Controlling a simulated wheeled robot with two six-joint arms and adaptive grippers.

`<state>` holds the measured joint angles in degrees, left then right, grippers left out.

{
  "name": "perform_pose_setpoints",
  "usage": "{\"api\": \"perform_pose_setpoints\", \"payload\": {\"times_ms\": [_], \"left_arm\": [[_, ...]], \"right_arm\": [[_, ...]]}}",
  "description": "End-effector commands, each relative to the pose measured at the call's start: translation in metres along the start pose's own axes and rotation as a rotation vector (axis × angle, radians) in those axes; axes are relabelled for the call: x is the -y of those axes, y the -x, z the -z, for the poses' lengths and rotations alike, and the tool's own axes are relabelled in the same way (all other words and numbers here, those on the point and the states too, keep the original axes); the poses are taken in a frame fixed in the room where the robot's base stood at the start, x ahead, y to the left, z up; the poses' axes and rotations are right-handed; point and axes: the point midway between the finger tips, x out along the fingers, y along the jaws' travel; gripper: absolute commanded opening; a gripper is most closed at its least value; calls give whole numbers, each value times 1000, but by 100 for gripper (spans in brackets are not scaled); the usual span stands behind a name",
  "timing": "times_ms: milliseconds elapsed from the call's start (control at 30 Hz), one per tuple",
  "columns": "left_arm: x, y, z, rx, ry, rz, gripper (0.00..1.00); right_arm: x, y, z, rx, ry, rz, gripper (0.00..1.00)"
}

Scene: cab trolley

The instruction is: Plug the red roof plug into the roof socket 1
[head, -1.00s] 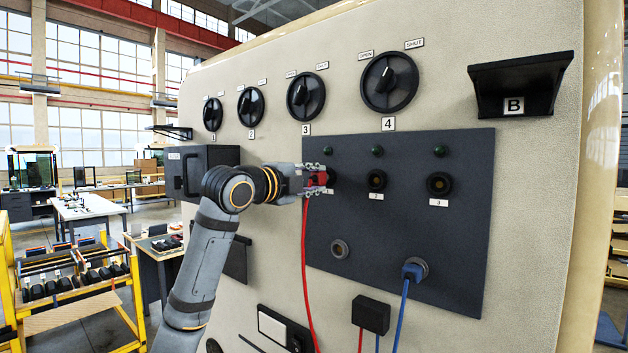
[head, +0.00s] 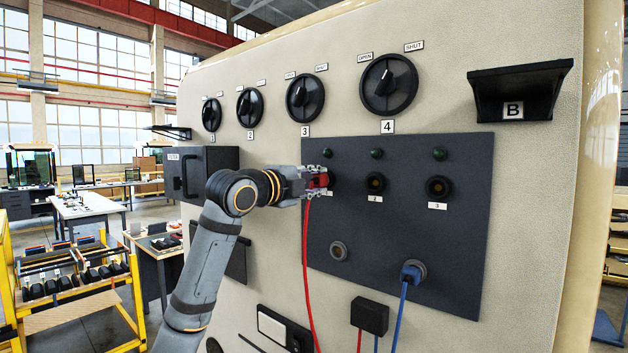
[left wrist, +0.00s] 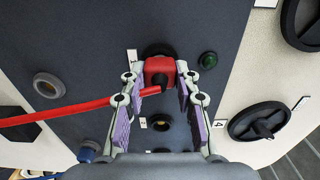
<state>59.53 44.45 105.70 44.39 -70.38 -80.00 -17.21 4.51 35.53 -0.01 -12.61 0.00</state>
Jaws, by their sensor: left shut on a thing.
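The red roof plug (head: 319,181) is between the fingers of my left gripper (left wrist: 160,77), which is shut on its sides. In the left wrist view the plug (left wrist: 159,70) covers part of roof socket 1 (left wrist: 160,50), a dark round socket at the left of the upper row. The plug is at the mouth of the socket; I cannot tell how deep it sits. A red cable (head: 306,260) hangs from the plug. Gripper and plug hide most of socket 1 in the head view. My right gripper is not in view.
Sockets 2 (head: 375,182) and 3 (head: 438,187) are empty to the right. A blue plug (head: 410,273) sits in a lower socket; another lower socket (head: 339,250) is empty. Several black knobs (head: 389,85) line the wall above. A black shelf marked B (head: 520,88) juts out at right.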

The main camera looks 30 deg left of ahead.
Motion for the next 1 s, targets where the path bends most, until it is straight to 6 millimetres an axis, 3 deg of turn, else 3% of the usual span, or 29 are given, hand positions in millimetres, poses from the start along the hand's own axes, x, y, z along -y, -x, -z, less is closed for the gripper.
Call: {"api": "perform_pose_setpoints", "payload": {"times_ms": [67,100,267,567,667,800,1000], "left_arm": [[1,-2,0,0,0,-1,0],[0,-2,0,0,0,0,35],[0,-2,0,0,0,0,57],[0,-1,0,1,-1,0,57],[-3,5,0,2,-2,3,57],[-9,9,-1,-1,3,4,57],[-6,52,-2,6,-5,4,57]], "right_arm": [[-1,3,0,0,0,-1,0],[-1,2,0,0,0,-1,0],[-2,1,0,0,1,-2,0],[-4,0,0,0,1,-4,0],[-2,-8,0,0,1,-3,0],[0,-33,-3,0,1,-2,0],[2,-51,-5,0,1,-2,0]]}}
